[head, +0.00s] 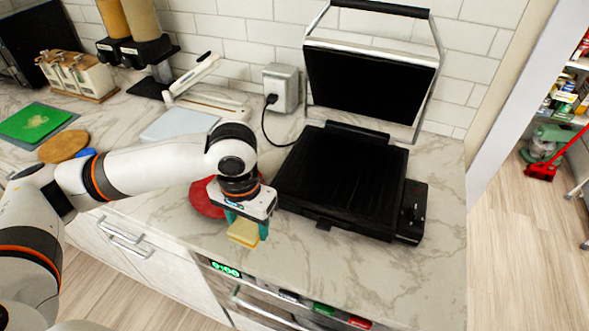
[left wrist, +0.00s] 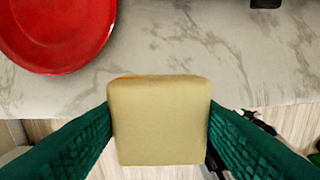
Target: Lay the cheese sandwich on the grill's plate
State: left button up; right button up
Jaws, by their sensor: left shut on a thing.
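The cheese sandwich (head: 244,233) is pale yellow and square. My left gripper (head: 247,228) is shut on it and holds it near the counter's front edge. In the left wrist view the sandwich (left wrist: 160,122) sits between the two green fingers, with a thin orange edge at its top. The grill (head: 343,175) stands open to the right of the gripper. Its dark lower plate is bare, and its lid (head: 370,85) is tilted up at the back. My right gripper is not in view.
A red plate (head: 205,198) lies on the counter, partly behind my left gripper; it also shows in the left wrist view (left wrist: 58,28). A socket box (head: 281,88) with a black cord is behind. Marble counter (head: 310,255) is free in front of the grill.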

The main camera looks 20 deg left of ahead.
aim_at(344, 171)
jog(key=i+j+z, duration=0.1)
jog(key=j, duration=0.25)
jog(key=i+j+z, duration=0.1)
jog(key=j, duration=0.6)
jog(key=z, duration=1.15)
jog(key=i+j, duration=0.05)
